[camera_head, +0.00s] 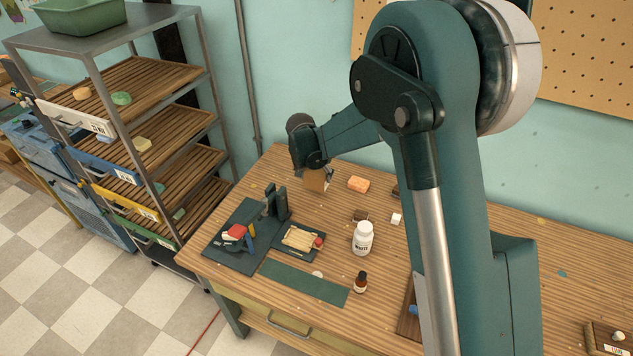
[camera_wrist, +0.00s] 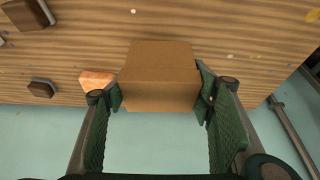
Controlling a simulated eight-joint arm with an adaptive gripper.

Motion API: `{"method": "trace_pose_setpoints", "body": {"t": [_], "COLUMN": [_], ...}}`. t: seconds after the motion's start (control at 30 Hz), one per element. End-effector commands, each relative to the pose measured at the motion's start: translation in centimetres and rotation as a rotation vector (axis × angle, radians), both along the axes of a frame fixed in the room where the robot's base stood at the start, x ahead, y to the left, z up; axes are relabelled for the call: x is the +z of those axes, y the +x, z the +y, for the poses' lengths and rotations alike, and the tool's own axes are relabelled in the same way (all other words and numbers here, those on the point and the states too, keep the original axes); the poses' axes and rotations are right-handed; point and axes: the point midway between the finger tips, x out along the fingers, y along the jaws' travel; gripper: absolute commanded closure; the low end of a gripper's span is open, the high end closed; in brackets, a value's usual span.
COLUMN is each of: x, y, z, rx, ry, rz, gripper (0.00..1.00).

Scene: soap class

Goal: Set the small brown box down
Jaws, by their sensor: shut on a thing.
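The small brown box (camera_head: 315,182) is a plain cardboard-coloured block near the back left of the wooden table (camera_head: 235,268). My gripper (camera_head: 318,172) is shut on it from above. In the wrist view the brown box (camera_wrist: 160,75) sits between the two green-padded fingers of my gripper (camera_wrist: 160,98), touching both sides. The head view is too small to tell whether the box touches the table or hangs just above it.
An orange block (camera_head: 358,184) lies right of the box and also shows in the wrist view (camera_wrist: 97,82). A white bottle (camera_head: 362,240), a white cube (camera_head: 397,219), a dark dropper bottle (camera_head: 360,283) and dark mats (camera_head: 232,262) stand nearer the front. A shelf rack (camera_head: 150,75) stands at left.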

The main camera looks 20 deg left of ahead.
Motion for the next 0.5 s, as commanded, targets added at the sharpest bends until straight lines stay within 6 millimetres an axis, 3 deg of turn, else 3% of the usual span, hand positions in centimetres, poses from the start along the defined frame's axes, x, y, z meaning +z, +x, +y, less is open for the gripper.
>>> {"method": "trace_pose_setpoints", "body": {"t": [0.17, 0.5], "x": [-0.4, -3.5], "y": [0.0, 0.0], "z": [0.0, 0.0], "rx": [0.000, 0.000], "ry": [0.000, 0.000], "rz": [0.000, 0.000], "gripper": [0.62, 0.62]}}
